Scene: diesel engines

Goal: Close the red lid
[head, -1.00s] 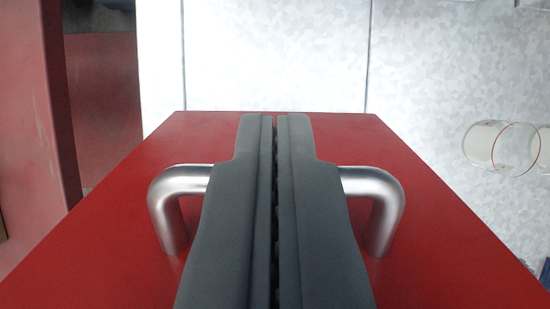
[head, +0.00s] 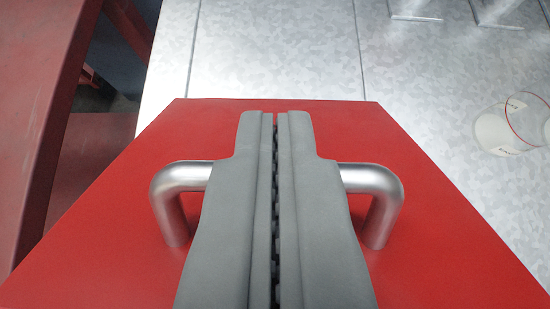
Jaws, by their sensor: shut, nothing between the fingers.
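The red lid (head: 440,235) fills the lower part of the head view as a flat red panel. A silver bar handle (head: 185,200) stands out from it, with a bend and a leg at each end. My gripper (head: 276,118) is shut, with only a thin slit between its grey fingers and nothing in it. It lies across the middle of the handle in the picture and hides that part. I cannot tell whether the fingers touch the handle or the lid.
A grey mottled metal surface (head: 270,50) lies beyond the lid. A clear glass-like container (head: 510,128) is at the right. Red beams (head: 50,100) stand at the left, with a dark gap between them. Metal legs or brackets show at the top right.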

